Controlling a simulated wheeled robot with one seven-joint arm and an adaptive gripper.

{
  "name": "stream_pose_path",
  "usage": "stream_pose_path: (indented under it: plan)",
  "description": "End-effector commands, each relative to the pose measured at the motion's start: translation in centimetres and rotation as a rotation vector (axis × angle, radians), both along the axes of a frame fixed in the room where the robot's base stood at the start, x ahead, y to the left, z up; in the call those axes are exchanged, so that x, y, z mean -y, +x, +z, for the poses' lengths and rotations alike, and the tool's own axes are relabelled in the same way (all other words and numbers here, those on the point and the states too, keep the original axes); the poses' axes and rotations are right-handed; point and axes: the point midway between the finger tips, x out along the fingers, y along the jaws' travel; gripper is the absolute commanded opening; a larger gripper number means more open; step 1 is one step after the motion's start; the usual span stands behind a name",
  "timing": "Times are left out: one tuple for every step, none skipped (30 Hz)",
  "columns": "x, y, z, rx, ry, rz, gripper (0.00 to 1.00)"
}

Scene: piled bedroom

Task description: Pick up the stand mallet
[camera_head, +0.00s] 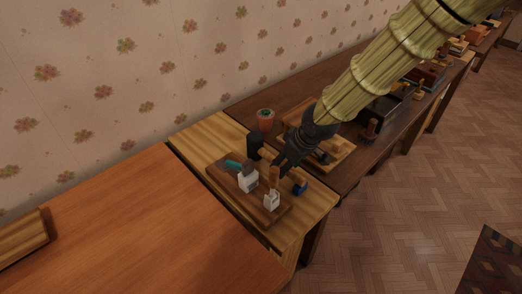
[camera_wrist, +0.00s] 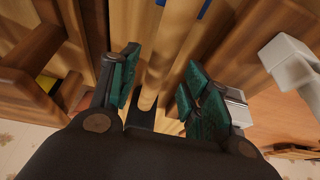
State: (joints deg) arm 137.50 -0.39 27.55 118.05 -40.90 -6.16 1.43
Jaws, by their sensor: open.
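My gripper (camera_head: 281,166) is beside the mallet, pointing down. In the wrist view my gripper (camera_wrist: 160,78) is open, with a green-padded finger on each side of the handle. I cannot tell if either finger touches it. My gripper hides part of the mallet in the head view.
A wooden tray (camera_head: 223,183) beside my gripper holds white blocks (camera_head: 248,181) and a teal item (camera_head: 234,164). A small blue object (camera_head: 299,187) is close by. A reddish pot (camera_head: 265,119) stands behind. The orange table (camera_head: 130,220) at left is largely clear.

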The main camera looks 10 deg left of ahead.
Motion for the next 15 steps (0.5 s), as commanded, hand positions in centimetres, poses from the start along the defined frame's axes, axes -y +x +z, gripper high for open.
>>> stream_pose_path:
  plan:
    - [-0.1, 0.1, -0.5, -0.001, -0.003, 0.002, 0.47]
    - [-0.2, 0.2, -0.8, -0.001, -0.003, 0.001, 0.47]
    - [-0.4, 0.3, -1.3, -0.002, -0.001, 0.001, 0.47]
    - [-0.5, 0.4, -1.7, -0.002, -0.001, 0.001, 0.47]
    - [-0.6, 0.5, -2.1, -0.002, -0.001, 0.001, 0.47]
    - [-0.7, 0.6, -2.6, -0.001, -0.003, 0.002, 0.47]
    - [-0.8, 0.7, -2.9, -0.001, -0.003, 0.001, 0.47]
    - [-0.9, 0.8, -3.2, 0.000, -0.002, 0.001, 0.47]
    - [-1.0, 0.9, -3.4, 0.000, -0.001, 0.000, 0.47]
    - [-1.1, 0.9, -3.5, 0.002, -0.001, -0.001, 0.47]
    - [-1.1, 0.9, -3.6, 0.002, -0.001, 0.000, 0.47]
    - [-1.1, 1.0, -3.6, 0.002, 0.000, 0.000, 0.47]
    - [-1.1, 1.0, -3.6, 0.002, 0.000, 0.000, 0.47]
    - [-1.1, 1.0, -3.6, 0.002, 0.000, -0.001, 0.47]
    - [-1.1, 0.9, -3.6, 0.002, 0.000, -0.001, 0.47]
